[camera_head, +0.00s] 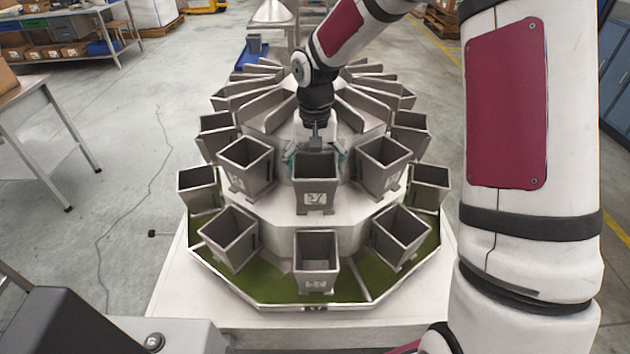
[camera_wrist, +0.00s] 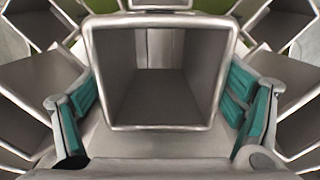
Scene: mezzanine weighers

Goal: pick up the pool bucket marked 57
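A grey metal square bucket (camera_head: 315,182) stands in the middle of the upper ring; its white label is small and looks like 57, though I cannot read it surely. My gripper (camera_head: 316,153) is behind this bucket, pointing down, its teal-padded fingers partly hidden by it. In the wrist view the open-topped, empty bucket (camera_wrist: 160,92) fills the middle. My gripper (camera_wrist: 162,125) is open there, one finger on each side of the bucket's rear part. Narrow gaps seem to show between pads and walls; contact is not clear.
Similar buckets stand close on the left (camera_head: 246,168) and right (camera_head: 381,167). A lower ring has more, one in front (camera_head: 316,262). All sit on a round weigher with a green tray (camera_head: 270,290).

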